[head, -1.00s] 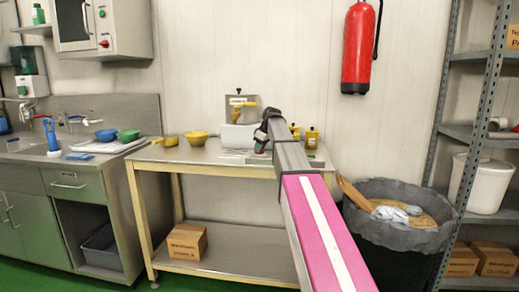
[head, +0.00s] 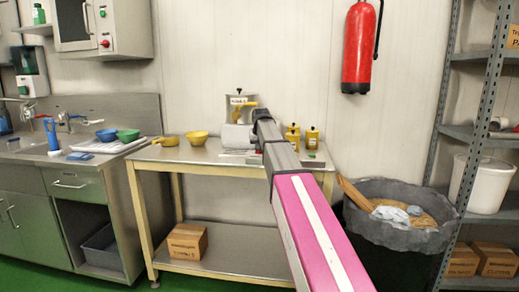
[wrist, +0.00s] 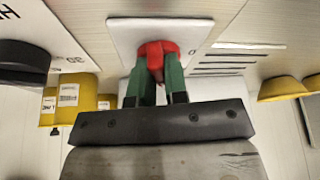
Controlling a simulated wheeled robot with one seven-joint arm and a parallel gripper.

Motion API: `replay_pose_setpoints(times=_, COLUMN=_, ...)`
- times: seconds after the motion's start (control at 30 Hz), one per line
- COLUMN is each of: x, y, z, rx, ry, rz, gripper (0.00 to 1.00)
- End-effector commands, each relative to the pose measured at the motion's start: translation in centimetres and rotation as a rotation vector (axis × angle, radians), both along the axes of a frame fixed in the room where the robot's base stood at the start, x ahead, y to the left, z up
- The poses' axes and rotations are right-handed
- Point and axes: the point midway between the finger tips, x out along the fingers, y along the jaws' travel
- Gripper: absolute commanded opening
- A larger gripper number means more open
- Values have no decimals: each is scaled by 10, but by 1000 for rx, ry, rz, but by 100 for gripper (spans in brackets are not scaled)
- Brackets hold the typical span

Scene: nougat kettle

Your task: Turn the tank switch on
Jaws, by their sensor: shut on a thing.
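The switch is a red knob (wrist: 157,52) on a white plate (wrist: 122,32) in the wrist view. A small mark like an O shows at the plate's right edge. My gripper (wrist: 161,72) has green fingers, which are shut on the red knob from both sides. The exact angle of the knob is partly hidden by the fingers. In the head view a white box (head: 236,137) stands on the steel table in front of a metal tank (head: 236,104) with a yellow handle. My gripper is hidden there behind my own arm, and so is the knob.
Yellow containers (head: 312,138) stand right of my arm; one shows in the wrist view (wrist: 55,108). Yellow bowls (head: 196,138) sit left on the table (head: 215,152). A grey bin (head: 405,238) stands at right. A red extinguisher (head: 358,48) hangs on the wall.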

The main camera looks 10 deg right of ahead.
Motion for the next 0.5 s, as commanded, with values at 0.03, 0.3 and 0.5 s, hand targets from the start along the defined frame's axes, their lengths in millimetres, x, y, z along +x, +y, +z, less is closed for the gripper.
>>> replay_pose_setpoints(times=0.03, x=0, y=1, z=1, rx=-2, ry=0, rz=-35, gripper=0)
replay_pose_setpoints(times=0.3, x=1, y=1, z=1, rx=-1, ry=-1, rz=-194, gripper=0)
replay_pose_setpoints(times=0.5, x=1, y=1, z=1, rx=0, ry=0, rz=-256, gripper=0)
